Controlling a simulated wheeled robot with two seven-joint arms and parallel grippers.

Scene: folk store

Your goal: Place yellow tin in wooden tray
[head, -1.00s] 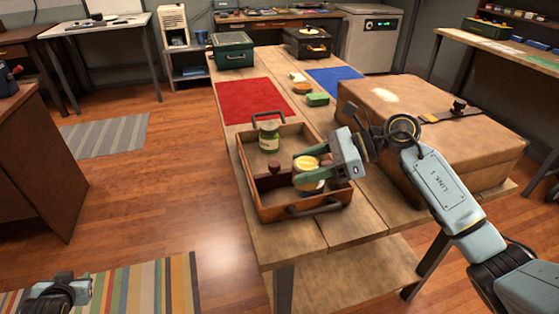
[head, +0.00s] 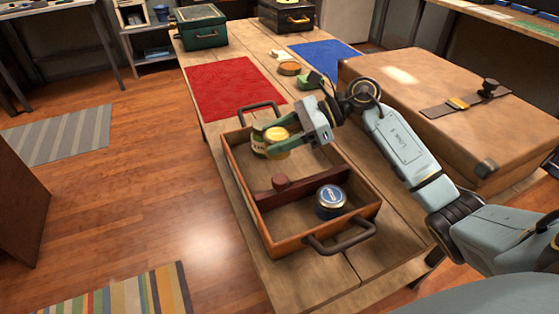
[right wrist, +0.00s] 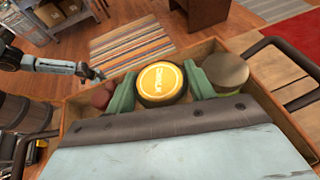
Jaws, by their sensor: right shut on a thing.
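The yellow tin (head: 277,153) is between the fingers of my right gripper (head: 281,139), which is shut on it. The tin is over the far compartment of the wooden tray (head: 292,243); whether it touches the floor I cannot tell. Its yellow lid faces up in the right wrist view (right wrist: 160,83).
A blue-lidded tin (head: 330,200) stands in the near compartment. A large brown case (head: 425,115) lies to the right, a red mat (head: 235,88) and a blue mat (head: 327,57) beyond.

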